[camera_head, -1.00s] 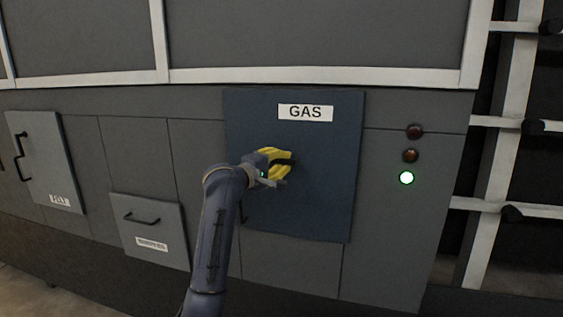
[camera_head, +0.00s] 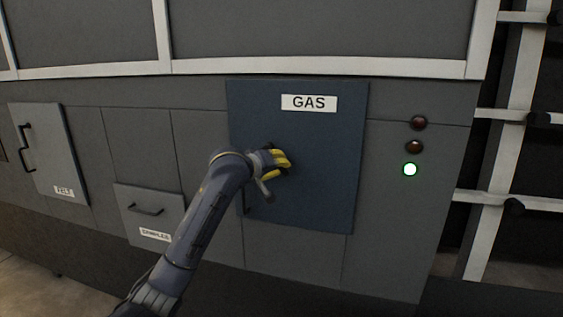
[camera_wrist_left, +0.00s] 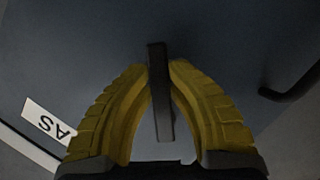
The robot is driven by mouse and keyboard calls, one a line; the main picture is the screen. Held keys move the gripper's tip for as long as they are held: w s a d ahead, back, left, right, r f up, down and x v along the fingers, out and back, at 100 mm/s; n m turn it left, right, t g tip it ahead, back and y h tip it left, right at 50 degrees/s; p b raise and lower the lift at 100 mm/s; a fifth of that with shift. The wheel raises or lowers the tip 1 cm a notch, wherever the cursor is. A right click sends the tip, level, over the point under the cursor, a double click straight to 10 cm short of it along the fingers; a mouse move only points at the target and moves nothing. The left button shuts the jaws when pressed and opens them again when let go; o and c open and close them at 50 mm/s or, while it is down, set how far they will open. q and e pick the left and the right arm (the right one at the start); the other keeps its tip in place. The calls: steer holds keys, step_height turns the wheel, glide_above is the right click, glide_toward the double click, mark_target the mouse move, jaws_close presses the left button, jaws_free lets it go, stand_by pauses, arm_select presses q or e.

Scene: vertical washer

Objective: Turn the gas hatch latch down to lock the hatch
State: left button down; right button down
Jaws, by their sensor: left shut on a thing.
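The dark blue gas hatch (camera_head: 318,200) lies flat in the machine front in the head view, under its white GAS label (camera_head: 309,103). Its latch (camera_wrist_left: 160,95) is a dark bar seen in the left wrist view, running lengthwise between the yellow fingers. My left gripper (camera_head: 286,162) is at the hatch's left-middle area, its fingers shut on the latch; it also shows in the left wrist view (camera_wrist_left: 163,68). In the head view the latch is mostly hidden by the fingers, so its angle is hard to tell there. My right gripper is not in view.
A dark handle (camera_wrist_left: 292,87) stands out from the hatch in the left wrist view. Two smaller panels with handles, a tall one (camera_head: 48,150) and a low one (camera_head: 150,205), are at left.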

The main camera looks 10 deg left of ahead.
arm_select(q)
steer(key=shift+w+a+f+m+g+y, duration=0.1)
steer(key=shift+a+f+m+y, duration=0.15)
steer(key=shift+a+m+y, duration=0.6)
steer(key=shift+a+f+m+g+y, duration=0.1)
steer(key=shift+a+f+m+y, duration=0.35)
steer(key=shift+m, duration=0.65)
steer(key=shift+w+a+f+m+g+y, duration=0.1)
steer(key=shift+a+m+y, duration=0.6)
steer(key=shift+a+m, duration=0.25)
steer(key=c, duration=1.3)
jaws_free()
steer(key=shift+s, duration=0.15)
steer(key=v, duration=1.1)
steer(key=shift+s+r, duration=0.1)
steer(key=shift+s, duration=0.25)
